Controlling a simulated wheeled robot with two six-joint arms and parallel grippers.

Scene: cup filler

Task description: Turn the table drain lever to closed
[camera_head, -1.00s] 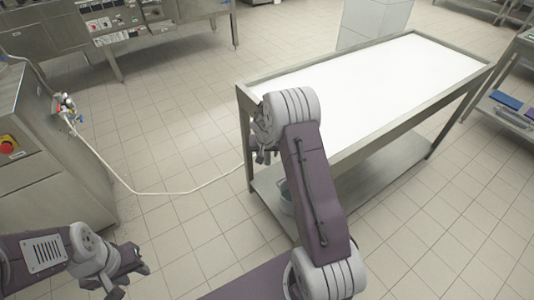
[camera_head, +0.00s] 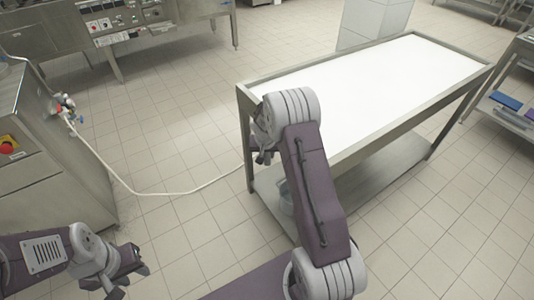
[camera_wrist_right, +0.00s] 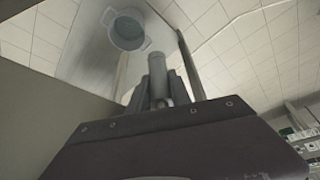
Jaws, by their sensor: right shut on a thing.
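The metal table (camera_head: 462,83) with a white top stands at the right in the head view. My right gripper (camera_head: 262,157) is at its near left corner, beside and below the rim, partly hidden by my arm. In the right wrist view my right gripper (camera_wrist_right: 163,90) is shut on a grey cylindrical part under the table, which I take for the drain lever (camera_wrist_right: 157,66). Whether the drain is open or closed cannot be told. My left gripper (camera_head: 131,281) is open and empty at the lower left, above the floor, far from the table.
A metal pot (camera_wrist_right: 127,32) stands on the table's lower shelf (camera_head: 385,168), near the gripper. A white hose (camera_head: 165,193) runs over the floor from the steel machine (camera_head: 50,165) at the left towards the table.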

